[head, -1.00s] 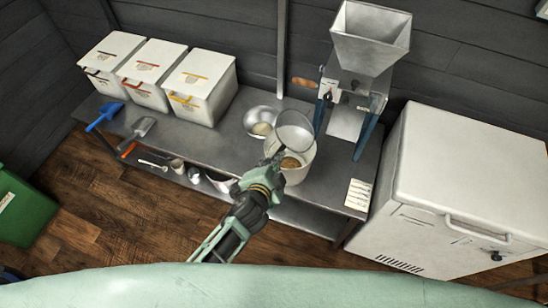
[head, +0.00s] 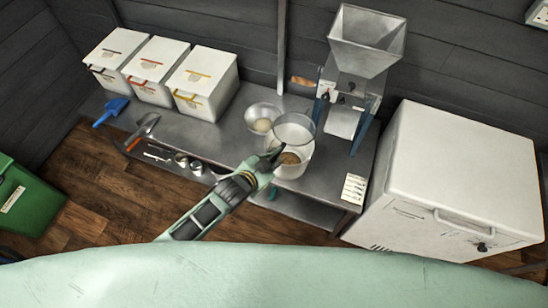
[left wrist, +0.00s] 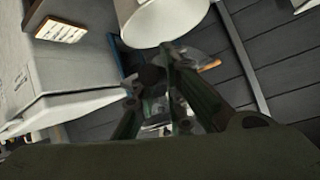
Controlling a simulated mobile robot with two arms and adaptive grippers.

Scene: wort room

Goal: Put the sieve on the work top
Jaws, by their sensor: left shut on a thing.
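The sieve (head: 294,128), a round grey metal piece with a raised rim, is held by my left gripper (head: 272,160) over the far side of a white bucket. It overlaps the bucket in the head view, and I cannot tell whether they touch. My left gripper is shut on the sieve's near edge; its fingers also show in the left wrist view (left wrist: 158,78). The work top (head: 222,132) is a grey metal bench. My right gripper is not in view.
The white bucket (head: 298,171) holds brown grain. A metal bowl (head: 258,112) stands left of it, and a mill (head: 366,45) behind right. White bins (head: 202,90) and scoops (head: 112,110) occupy the left. Bare top lies between scoops and bowl. A white chest (head: 465,165) stands right.

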